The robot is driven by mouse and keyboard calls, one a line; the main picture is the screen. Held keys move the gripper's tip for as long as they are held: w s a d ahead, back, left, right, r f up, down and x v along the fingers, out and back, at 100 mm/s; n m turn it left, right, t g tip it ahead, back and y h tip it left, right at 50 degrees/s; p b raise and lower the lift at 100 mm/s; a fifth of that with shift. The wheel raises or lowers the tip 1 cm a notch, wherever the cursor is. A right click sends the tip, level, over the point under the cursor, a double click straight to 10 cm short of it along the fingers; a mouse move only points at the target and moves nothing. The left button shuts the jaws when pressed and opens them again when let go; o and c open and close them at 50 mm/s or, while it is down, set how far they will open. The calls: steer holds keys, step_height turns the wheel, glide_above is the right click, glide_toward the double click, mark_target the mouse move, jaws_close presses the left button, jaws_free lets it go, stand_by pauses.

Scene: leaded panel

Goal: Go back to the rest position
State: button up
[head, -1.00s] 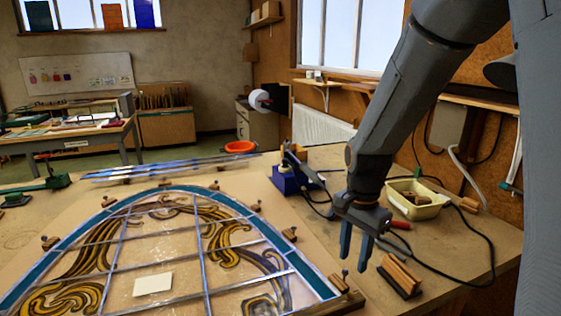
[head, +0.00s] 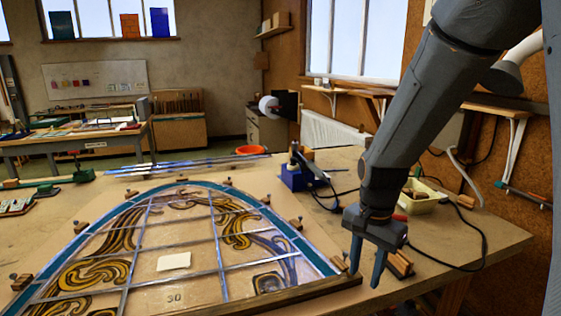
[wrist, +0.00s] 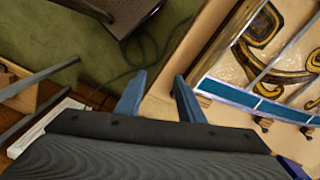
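My gripper (head: 367,262) hangs with its fingers pointing down in the head view, just right of the panel's right corner. Its two blue-grey fingers are apart with nothing between them; the wrist view also shows the open, empty fingers (wrist: 158,98). The leaded panel (head: 216,232) lies flat on the bench, an arch with a teal border and amber scrollwork. A pale card (head: 173,262) lies on it. In the wrist view part of the panel (wrist: 270,82) shows at the upper right, with green floor at the upper left.
A blue soldering stand (head: 297,178), a pale yellow tub (head: 424,200) and a wooden block (head: 399,265) sit on the bench near my arm. A black cable (head: 470,265) loops over the bench's right side. Small wooden blocks (head: 296,223) line the panel's edge.

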steer(key=s+f+n+t+b, duration=0.1)
steer(key=s+f+n+b, duration=0.3)
steer(key=s+n, duration=0.4)
steer(key=shift+f+n, duration=0.25)
steer(key=shift+n, duration=0.65)
